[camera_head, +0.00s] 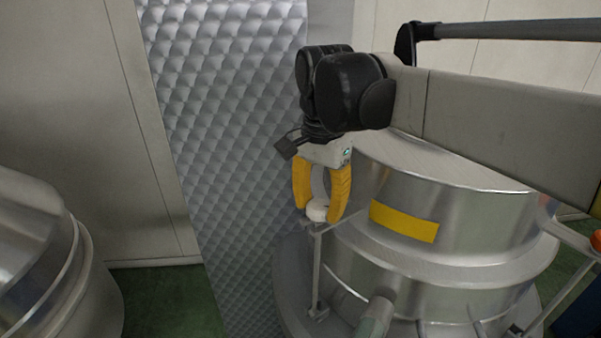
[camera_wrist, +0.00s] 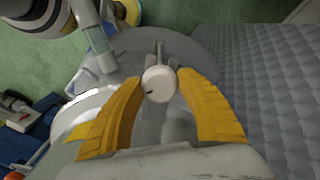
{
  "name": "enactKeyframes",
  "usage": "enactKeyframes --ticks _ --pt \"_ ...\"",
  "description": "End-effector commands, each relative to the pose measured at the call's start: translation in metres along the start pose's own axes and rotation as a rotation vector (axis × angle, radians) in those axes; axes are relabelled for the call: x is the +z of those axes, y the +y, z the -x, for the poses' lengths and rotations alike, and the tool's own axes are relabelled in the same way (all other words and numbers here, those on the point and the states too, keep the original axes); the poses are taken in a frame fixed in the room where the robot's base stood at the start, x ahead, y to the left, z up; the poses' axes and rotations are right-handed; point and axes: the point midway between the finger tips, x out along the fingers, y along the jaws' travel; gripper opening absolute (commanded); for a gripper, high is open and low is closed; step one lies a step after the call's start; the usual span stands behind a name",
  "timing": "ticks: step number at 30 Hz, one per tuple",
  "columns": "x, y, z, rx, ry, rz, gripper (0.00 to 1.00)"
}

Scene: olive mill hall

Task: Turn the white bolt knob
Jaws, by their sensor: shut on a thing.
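The white bolt knob (camera_head: 318,210) sits at the top of a thin upright metal rod beside the steel vessel (camera_head: 455,210). It also shows in the wrist view (camera_wrist: 159,84) as a round white cap with a small dark mark. My gripper (camera_head: 318,208) points down with its yellow fingers on either side of the knob. In the wrist view the fingertips (camera_wrist: 158,78) come close to the knob from both sides, shut on it. The far side of the knob is hidden.
A quilted metal panel (camera_head: 215,110) stands just behind and left of my gripper. A steel pipe (camera_head: 376,315) juts from the vessel's front. Another rounded steel vessel (camera_head: 35,260) stands at the left. Green floor (camera_head: 165,300) shows between them.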

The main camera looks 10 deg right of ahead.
Motion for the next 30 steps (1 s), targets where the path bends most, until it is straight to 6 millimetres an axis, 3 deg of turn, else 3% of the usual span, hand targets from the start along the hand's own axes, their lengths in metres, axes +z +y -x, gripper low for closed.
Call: enactKeyframes --ticks 15,30 --pt "0.0001 0.0017 -0.002 0.003 -0.001 0.349 0.12" --pt "0.0001 0.0019 -0.0016 0.003 -0.001 0.423 0.12"
